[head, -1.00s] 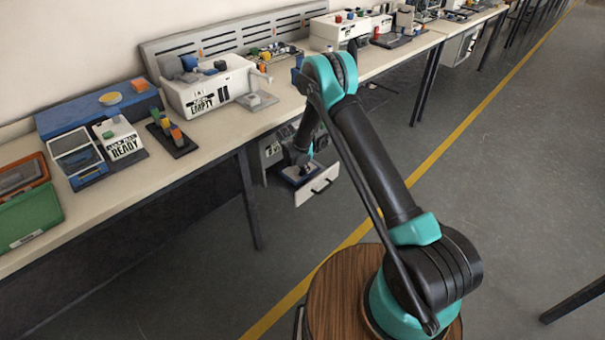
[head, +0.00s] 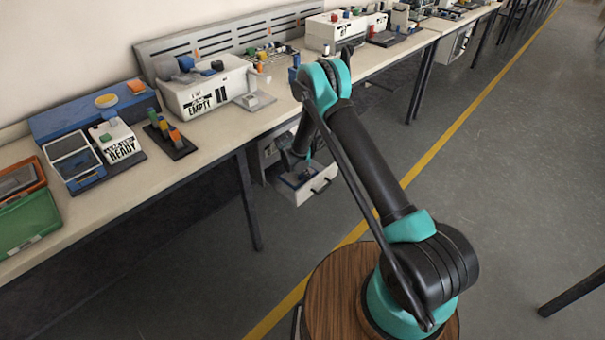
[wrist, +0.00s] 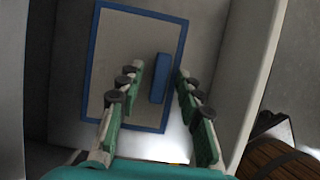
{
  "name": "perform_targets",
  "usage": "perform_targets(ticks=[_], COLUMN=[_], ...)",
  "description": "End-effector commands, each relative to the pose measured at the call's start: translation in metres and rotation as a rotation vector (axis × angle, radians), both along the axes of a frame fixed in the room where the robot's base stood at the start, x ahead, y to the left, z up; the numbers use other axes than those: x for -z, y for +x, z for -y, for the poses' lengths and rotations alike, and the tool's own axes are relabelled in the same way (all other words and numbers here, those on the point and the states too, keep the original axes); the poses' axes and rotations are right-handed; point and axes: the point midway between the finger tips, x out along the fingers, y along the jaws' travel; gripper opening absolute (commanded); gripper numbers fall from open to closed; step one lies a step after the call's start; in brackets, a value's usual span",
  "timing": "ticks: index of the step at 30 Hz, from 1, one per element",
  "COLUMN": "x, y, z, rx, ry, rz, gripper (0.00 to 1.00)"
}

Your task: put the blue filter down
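The blue filter (wrist: 182,62), a flat grey panel with a blue rim and a raised blue bar (wrist: 159,78), lies flat in the open white drawer. My gripper (wrist: 161,75) is open above it, one finger on each side of the bar, with a visible gap to each. The fingers cover part of the filter's left and lower right. In the head view, the drawer (head: 318,188) stands pulled out under the bench. My gripper (head: 306,172) is low over it, small and partly hidden by my arm.
The drawer's walls (wrist: 262,65) rise close around the filter and fingers. The bench top (head: 215,150) above holds a white machine marked EMPTY (head: 205,92), a READY box (head: 118,142) and a green case (head: 28,222). A bench leg (head: 249,200) stands left of the drawer. Open floor lies to the right.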

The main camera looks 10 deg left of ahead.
Motion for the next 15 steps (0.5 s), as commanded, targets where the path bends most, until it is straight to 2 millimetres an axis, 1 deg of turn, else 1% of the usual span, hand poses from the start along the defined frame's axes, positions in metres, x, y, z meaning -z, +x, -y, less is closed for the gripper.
perform_targets(ticks=[5,8,15], x=[-0.008,-0.022,-0.065], y=[-0.002,-0.007,-0.021], z=[-0.002,-0.005,-0.016], rx=[-0.001,-0.001,-0.001], ry=[0.000,0.000,0.000], rz=[0.000,0.000,0.000], gripper=[0.36,0.36,0.36])
